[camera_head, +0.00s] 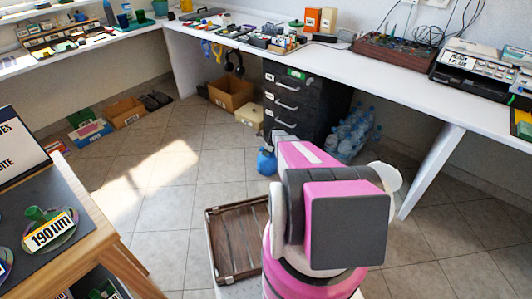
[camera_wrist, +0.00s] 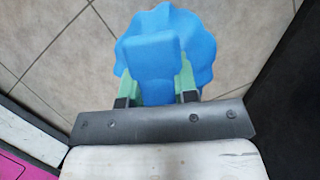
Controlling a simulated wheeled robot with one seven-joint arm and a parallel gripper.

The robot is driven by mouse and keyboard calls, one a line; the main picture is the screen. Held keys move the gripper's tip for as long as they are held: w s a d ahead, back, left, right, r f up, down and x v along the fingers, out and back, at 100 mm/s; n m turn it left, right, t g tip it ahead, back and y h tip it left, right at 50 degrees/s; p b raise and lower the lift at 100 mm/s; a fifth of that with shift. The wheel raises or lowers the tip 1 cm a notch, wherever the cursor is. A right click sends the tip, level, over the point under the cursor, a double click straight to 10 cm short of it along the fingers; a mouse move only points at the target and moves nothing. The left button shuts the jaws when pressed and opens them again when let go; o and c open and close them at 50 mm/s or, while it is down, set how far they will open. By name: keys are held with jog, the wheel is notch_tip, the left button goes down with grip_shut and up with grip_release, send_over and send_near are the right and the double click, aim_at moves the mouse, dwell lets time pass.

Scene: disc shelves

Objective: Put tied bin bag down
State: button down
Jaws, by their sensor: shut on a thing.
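The tied bin bag (camera_wrist: 203,45) is bright blue with a gathered top. In the wrist view it sits between the two green fingers of my gripper (camera_wrist: 155,85), which is shut on its upper part. Tiled floor shows around the bag below it. In the head view the blue bag (camera_head: 266,161) shows just beyond my pink and grey arm, in front of the black drawer unit. My gripper is mostly hidden behind the arm there. I cannot tell whether the bag touches the floor.
A black drawer unit (camera_head: 284,105) stands under the white worktop (camera_head: 350,62). Several water bottles (camera_head: 352,133) stand right of it. A cardboard box (camera_head: 231,93) is to its left. A brown slatted tray (camera_head: 238,240) lies near my arm. The tiled floor (camera_head: 165,180) at left is clear.

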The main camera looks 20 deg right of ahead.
jog(key=shift+f, duration=0.1)
jog(key=c, duration=0.9)
grip_release()
jog(key=v, duration=1.2)
jog(key=shift+s+a+r, duration=0.15)
jog(key=shift+a+r, duration=0.15)
jog(key=s+a+r+n+g+h, duration=0.1)
jog(key=s+a+r+n, duration=0.5)
jog(key=s, duration=0.5)
jog(key=s+a+r+n+h, duration=0.1)
jog(key=s+a+r+n, duration=0.6)
jog(key=s+r+n, duration=0.3)
jog(key=s+a+r+n+g+h, duration=0.1)
jog(key=s+a+r+n, duration=0.6)
jog(key=s+r, duration=0.5)
jog(key=shift+s+n+g+h, duration=0.3)
jog(key=shift+s+n+h, duration=0.15)
jog(key=shift+n, duration=0.45)
